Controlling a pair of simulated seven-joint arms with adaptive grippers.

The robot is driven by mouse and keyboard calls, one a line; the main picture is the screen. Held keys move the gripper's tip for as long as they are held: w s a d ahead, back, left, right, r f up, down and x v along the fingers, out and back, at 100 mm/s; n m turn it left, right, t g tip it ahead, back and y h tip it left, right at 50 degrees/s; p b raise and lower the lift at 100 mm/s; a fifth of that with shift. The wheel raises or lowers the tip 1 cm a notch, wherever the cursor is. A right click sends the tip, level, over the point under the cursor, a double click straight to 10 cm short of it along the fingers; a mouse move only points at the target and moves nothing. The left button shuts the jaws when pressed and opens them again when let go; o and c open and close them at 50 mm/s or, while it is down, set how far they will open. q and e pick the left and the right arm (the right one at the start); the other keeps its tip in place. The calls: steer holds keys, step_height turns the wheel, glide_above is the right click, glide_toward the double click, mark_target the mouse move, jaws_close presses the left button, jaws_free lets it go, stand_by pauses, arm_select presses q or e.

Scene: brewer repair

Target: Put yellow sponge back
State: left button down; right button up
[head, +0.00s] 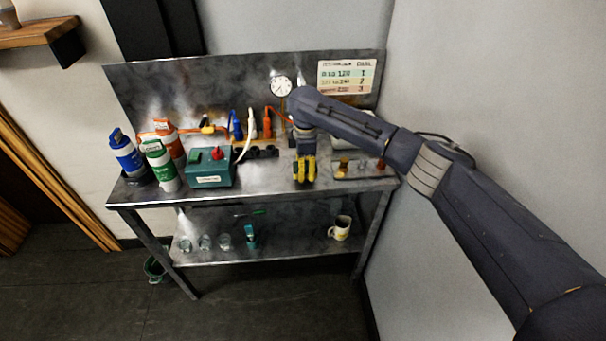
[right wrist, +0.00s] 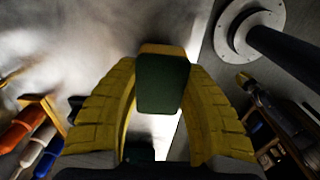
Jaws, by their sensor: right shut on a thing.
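The yellow sponge (right wrist: 162,84), with a dark green face and a yellow edge, is between my right gripper's yellow fingers in the right wrist view. My right gripper (head: 304,179) is shut on it, pointing down over the middle-right of the metal bench top (head: 270,182). In the head view the sponge cannot be told apart from the yellow fingers. My left gripper is in no view.
A teal box (head: 208,170) with a red knob and several bottles (head: 160,166) stand on the left. Upright colored-handled tools (head: 266,124) line the back. A tray (head: 345,173) with small parts is on the right. The lower shelf holds glasses and a mug (head: 340,228).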

steer(key=shift+f, duration=1.1)
steer(key=shift+f, duration=0.15)
steer(key=o, duration=1.1)
steer(key=shift+c, duration=0.2)
steer(key=shift+r, duration=0.2)
